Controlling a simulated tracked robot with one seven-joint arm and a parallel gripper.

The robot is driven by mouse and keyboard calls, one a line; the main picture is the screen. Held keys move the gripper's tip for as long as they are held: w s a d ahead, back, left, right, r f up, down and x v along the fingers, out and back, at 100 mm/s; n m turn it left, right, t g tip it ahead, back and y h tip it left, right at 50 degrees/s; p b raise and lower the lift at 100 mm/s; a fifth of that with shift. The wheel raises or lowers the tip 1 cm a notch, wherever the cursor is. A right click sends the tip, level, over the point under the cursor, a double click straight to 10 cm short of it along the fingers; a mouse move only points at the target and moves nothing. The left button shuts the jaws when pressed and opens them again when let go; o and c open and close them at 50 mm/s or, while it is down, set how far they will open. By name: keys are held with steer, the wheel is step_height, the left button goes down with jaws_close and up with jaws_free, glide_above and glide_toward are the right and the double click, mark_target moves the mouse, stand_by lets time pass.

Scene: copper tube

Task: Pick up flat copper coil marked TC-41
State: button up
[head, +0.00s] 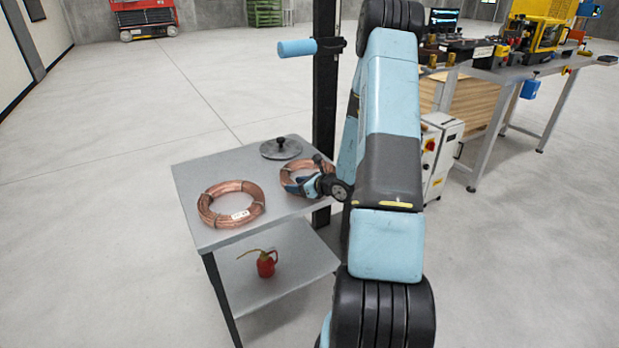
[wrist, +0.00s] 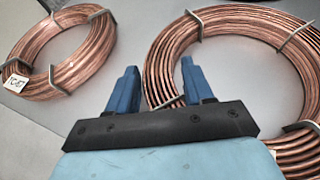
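Two copper coils lie flat on a grey table. The left coil (head: 213,216) has a white tag, whose lettering is too small to read for sure; a tagged coil shows at left in the wrist view (wrist: 88,66). The right coil (head: 289,168) is partly hidden by my gripper (head: 293,185).
A round grey lid with a knob (head: 281,148) lies at the table's back. A red oil can (head: 266,264) stands on the lower shelf (head: 285,285). A dark post (head: 325,90) rises behind the table. A workbench (head: 490,70) stands at back right.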

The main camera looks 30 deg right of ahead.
steer(key=shift+s+a+f, duration=0.1)
jaws_close()
stand_by(0.4)
